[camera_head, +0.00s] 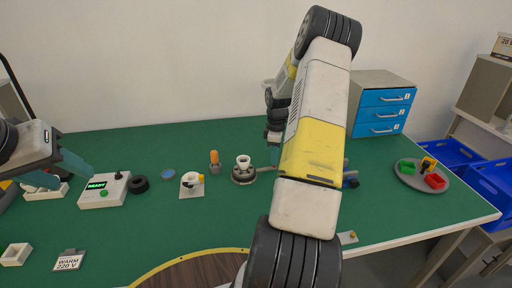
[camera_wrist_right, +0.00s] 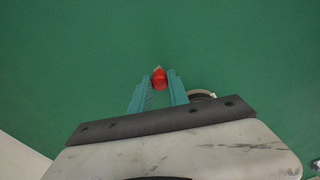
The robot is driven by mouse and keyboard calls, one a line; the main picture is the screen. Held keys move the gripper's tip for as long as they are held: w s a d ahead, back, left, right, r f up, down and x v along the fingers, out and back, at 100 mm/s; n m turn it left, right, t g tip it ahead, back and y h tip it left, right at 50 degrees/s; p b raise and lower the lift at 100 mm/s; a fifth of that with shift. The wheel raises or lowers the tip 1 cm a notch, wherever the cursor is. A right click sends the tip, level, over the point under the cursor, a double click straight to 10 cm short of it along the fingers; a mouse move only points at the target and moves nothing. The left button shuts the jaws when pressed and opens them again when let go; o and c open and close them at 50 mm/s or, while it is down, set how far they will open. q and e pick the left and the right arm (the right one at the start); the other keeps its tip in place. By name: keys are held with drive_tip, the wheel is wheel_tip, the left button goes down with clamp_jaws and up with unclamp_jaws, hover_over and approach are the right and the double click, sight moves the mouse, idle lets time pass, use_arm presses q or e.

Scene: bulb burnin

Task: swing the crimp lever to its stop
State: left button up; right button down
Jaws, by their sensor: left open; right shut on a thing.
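The crimp station (camera_head: 243,176) is a round grey base with a white cup-like part on top, in the middle of the green table. A thin lever (camera_head: 265,169) reaches from it to the right, towards my right gripper. In the right wrist view the red lever end (camera_wrist_right: 159,78) sits between the fingertips of my right gripper (camera_wrist_right: 160,80), which is shut on it. A round edge beside the right finger (camera_wrist_right: 201,94) is mostly hidden. In the head view my right arm hides part of this gripper. My left gripper (camera_head: 62,176) is open at the far left.
Near my left gripper stand a white READY box (camera_head: 103,197) and a black ring (camera_head: 138,184). A blue disc (camera_head: 168,174), an orange-topped piece (camera_head: 214,158) and a white pad (camera_head: 191,192) lie left of the station. Blue drawers (camera_head: 383,112) and a grey plate (camera_head: 405,179) are right.

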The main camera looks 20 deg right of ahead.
drive_tip(key=shift+s+a+r+m, duration=0.1)
drive_tip(key=shift+s+a+m, duration=0.05)
drive_tip(key=shift+s+m, duration=0.55)
drive_tip(key=s+a+m, duration=0.1)
drive_tip(key=s+m, duration=0.1)
drive_tip(key=s+a+m, duration=0.1)
drive_tip(key=s+m, duration=0.1)
drive_tip(key=s+a+m, duration=0.2)
drive_tip(key=shift+m, duration=0.3)
drive_tip(key=shift+s+a+m, duration=0.45)
drive_tip(key=shift+a+m, duration=0.25)
drive_tip(key=shift+m, duration=0.1)
drive_tip(key=shift+s+a+m, duration=0.45)
drive_tip(key=shift+a+m, duration=0.25)
drive_tip(key=shift+m, duration=0.1)
drive_tip(key=c, duration=1.3)
unclamp_jaws()
drive_tip(key=shift+a, duration=0.1)
drive_tip(key=shift+o, duration=0.2)
